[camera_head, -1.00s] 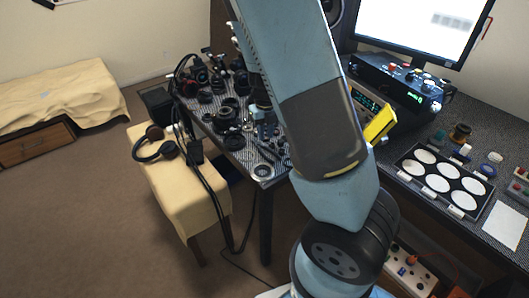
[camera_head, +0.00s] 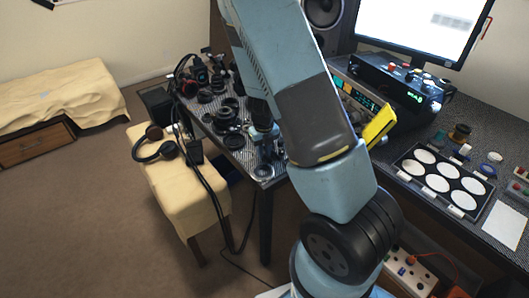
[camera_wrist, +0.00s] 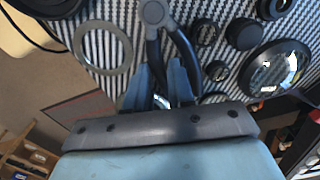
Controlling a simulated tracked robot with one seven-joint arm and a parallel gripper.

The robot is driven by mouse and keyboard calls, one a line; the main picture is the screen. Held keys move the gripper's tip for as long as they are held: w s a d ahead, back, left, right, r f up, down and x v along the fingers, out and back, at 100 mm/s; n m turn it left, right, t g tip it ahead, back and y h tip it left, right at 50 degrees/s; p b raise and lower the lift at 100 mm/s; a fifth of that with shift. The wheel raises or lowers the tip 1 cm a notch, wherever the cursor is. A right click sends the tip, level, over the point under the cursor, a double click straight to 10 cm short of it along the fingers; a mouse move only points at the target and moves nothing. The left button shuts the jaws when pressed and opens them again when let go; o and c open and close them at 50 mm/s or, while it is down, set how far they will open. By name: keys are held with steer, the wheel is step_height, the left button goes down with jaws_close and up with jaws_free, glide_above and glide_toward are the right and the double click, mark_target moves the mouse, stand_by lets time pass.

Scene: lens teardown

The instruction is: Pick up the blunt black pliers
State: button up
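Pliers with a rounded grey head (camera_wrist: 153,12) and dark handles lie on the striped table top in the wrist view. The handles run down toward my gripper (camera_wrist: 162,78). Its two blue-grey fingers stand apart near the lower part of the handles. The fingers and palm hide the handle ends, and I cannot tell whether the fingers touch them. In the head view, my arm covers part of the table, and I cannot make out the pliers clearly.
A flat metal ring (camera_wrist: 102,47) lies left of the pliers. A large glass lens (camera_wrist: 274,67) and several dark rings lie to the right. The table's near edge is close below. In the head view, headphones (camera_head: 154,148) rest on a cloth-covered stool (camera_head: 180,200).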

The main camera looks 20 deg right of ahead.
jaws_close()
stand_by(0.5)
